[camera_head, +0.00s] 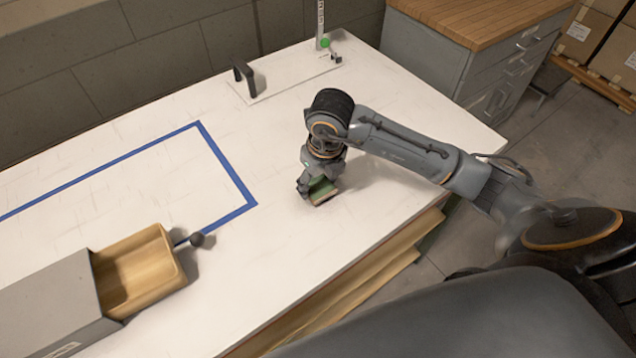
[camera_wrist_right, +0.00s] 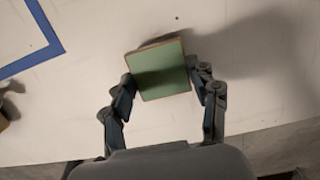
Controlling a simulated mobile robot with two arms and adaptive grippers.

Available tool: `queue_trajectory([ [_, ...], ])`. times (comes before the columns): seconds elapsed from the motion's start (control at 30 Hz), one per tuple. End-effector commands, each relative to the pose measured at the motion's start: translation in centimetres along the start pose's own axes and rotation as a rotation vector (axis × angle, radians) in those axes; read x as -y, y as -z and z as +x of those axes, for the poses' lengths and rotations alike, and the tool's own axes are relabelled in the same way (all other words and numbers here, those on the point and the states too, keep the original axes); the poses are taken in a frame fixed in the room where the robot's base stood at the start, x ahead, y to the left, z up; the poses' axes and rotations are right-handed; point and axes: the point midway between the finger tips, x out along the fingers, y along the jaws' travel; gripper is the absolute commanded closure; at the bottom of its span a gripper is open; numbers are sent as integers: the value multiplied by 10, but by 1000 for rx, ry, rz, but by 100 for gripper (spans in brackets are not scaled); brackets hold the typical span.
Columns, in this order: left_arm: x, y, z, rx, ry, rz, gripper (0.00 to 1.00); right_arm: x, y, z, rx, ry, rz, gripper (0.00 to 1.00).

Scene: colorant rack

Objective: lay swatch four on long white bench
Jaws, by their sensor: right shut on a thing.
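A square green swatch with a brown edge (camera_wrist_right: 160,70) is between the fingers of my right gripper (camera_wrist_right: 163,90). In the head view the swatch (camera_head: 322,190) shows at the tip of my right gripper (camera_head: 316,186), at or just above the bench top. I cannot tell whether it touches the bench. No number shows on the swatch. The long white bench (camera_head: 290,235) runs across the head view, and its top also shows in the right wrist view (camera_wrist_right: 60,120). My left gripper is out of view.
A grey box (camera_head: 50,305) with an open wooden drawer (camera_head: 140,270) and dark knob (camera_head: 197,239) stands at left. Blue tape (camera_head: 225,165) marks the bench. A white plate with a black handle (camera_head: 290,80) lies at the back. Bare bench surrounds the right gripper.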

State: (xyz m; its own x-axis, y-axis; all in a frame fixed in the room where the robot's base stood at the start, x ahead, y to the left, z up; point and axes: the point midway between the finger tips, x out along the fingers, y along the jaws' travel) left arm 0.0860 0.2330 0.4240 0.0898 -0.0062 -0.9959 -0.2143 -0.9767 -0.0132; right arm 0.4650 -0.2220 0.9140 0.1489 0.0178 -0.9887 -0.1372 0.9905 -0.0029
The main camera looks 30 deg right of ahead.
Motion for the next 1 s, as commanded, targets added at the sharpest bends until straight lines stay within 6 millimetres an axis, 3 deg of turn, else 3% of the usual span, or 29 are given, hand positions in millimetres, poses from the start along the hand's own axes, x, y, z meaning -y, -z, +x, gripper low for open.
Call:
queue_trajectory([
  [0.17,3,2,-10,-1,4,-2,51,-2,4,16,-2,-2,-1,67],
  [0.53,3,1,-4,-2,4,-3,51,-2,4,23,1,-1,-2,67],
  [0.57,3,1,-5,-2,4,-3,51,-2,4,21,1,-1,-2,34],
  [0.63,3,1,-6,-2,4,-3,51,-2,4,20,0,-1,-2,20],
  [1.0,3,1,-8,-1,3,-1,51,-2,4,18,0,-1,-2,18],
])
